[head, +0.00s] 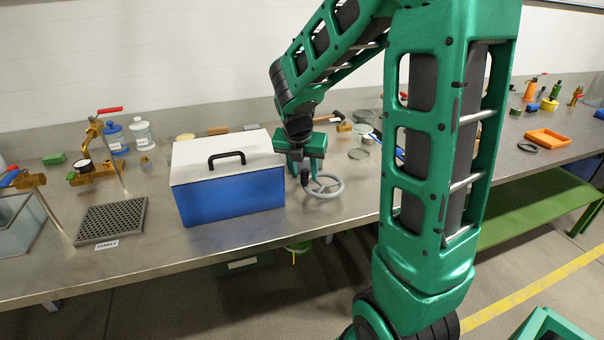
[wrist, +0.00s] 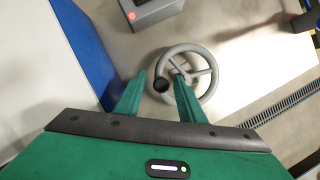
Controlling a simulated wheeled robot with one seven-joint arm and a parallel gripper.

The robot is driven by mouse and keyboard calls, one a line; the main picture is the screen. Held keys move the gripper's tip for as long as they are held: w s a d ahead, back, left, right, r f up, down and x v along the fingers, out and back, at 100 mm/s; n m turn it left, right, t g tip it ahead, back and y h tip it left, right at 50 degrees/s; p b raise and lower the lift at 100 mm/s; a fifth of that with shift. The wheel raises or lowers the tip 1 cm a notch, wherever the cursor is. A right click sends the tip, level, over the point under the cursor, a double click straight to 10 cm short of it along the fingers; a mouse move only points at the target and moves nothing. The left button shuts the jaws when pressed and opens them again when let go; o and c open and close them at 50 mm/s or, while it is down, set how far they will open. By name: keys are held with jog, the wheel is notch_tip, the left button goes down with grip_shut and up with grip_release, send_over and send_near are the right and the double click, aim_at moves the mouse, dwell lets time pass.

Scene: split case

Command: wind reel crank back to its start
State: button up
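The reel crank is a grey handwheel (head: 326,196) with spokes, just right of the blue case on the steel bench. In the wrist view the wheel (wrist: 213,66) lies ahead of my gripper, and its black knob (wrist: 161,85) is on the near left of the rim. My gripper (head: 304,180) is at the wheel's left side. In the wrist view the green fingers of my gripper (wrist: 159,77) are apart, with the knob showing between their tips and a gap around it. The right finger overlaps part of the wheel. Contact with the knob cannot be told.
A blue case (head: 232,203) with a white lid and black handle stands close on the left. A dark grey box with a red button (wrist: 150,10) sits beyond the wheel. The bench front edge is near the wheel. A perforated tray (head: 112,220) lies farther left.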

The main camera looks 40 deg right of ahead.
jog(key=shift+d+f, duration=0.1)
jog(key=shift+f, duration=0.2)
jog(key=shift+c, duration=0.6)
grip_shut()
jog(key=shift+w, duration=0.1)
jog(key=shift+w, duration=0.1)
